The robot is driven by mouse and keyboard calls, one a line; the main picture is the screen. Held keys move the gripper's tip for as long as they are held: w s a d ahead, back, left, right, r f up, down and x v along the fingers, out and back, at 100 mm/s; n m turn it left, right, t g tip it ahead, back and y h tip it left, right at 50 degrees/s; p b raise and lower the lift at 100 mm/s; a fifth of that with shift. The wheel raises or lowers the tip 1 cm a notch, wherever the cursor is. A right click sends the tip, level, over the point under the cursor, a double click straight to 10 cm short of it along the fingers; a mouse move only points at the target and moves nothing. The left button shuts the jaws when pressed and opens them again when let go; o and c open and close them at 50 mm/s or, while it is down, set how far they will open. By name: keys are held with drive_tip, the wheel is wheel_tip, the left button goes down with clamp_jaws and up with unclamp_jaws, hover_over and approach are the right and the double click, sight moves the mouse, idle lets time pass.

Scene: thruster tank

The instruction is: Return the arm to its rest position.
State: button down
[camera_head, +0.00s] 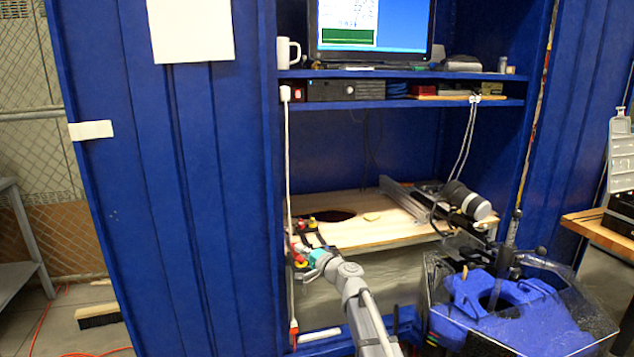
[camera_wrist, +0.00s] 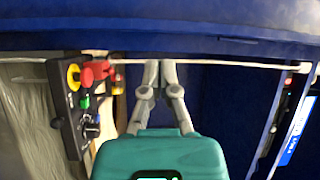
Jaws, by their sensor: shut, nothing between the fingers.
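My arm (camera_head: 350,285) reaches from the bottom of the head view toward the left side of the cabinet opening. My gripper (camera_wrist: 159,70) is shut and empty in the wrist view, its two fingertips together beyond its teal body. In the head view its teal body (camera_head: 318,257) shows beside the left end of the wooden tank top, but the fingertips are too small to make out. A dark control box (camera_wrist: 66,118) with a red switch, a yellow-ringed part and a green button is left of the fingers in the wrist view, apart from them.
The blue cabinet door (camera_head: 165,180) stands open at left. A pale rod (camera_wrist: 220,61) runs across close to my fingertips. The wooden top (camera_head: 365,228) has a dark round hole. A grey motor-like cylinder (camera_head: 466,200) lies at right. A clear tank with a blue part (camera_head: 500,310) stands at front right.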

drive_tip(key=s+d+f+n+g+h+b, duration=0.2)
drive_tip(key=s+d+f+n+g+b, duration=0.15)
drive_tip(key=s+f, duration=0.5)
drive_tip(key=s+d+f+n+g+h+b, duration=0.25)
drive_tip(key=s+f+n+g, duration=0.2)
drive_tip(key=s+f, duration=0.4)
drive_tip(key=s+d+f+g+h+b, duration=0.3)
drive_tip(key=s+d+f+g+h, duration=0.2)
drive_tip(key=s+d+f+h, duration=0.65)
drive_tip(key=s+d+r+y+p, duration=0.1)
drive_tip(key=d+r+p, duration=0.1)
drive_tip(key=r+p, duration=1.3)
drive_tip(key=d+r+y+p, duration=0.1)
drive_tip(key=d+r+p, duration=0.1)
drive_tip(key=r+p, duration=1.4)
drive_tip(key=shift+s+y, duration=0.35)
drive_tip(key=shift+y, duration=0.05)
drive_tip(key=c, duration=1.4)
unclamp_jaws()
drive_tip(key=shift+d+f, duration=0.1)
drive_tip(key=shift+d, duration=0.05)
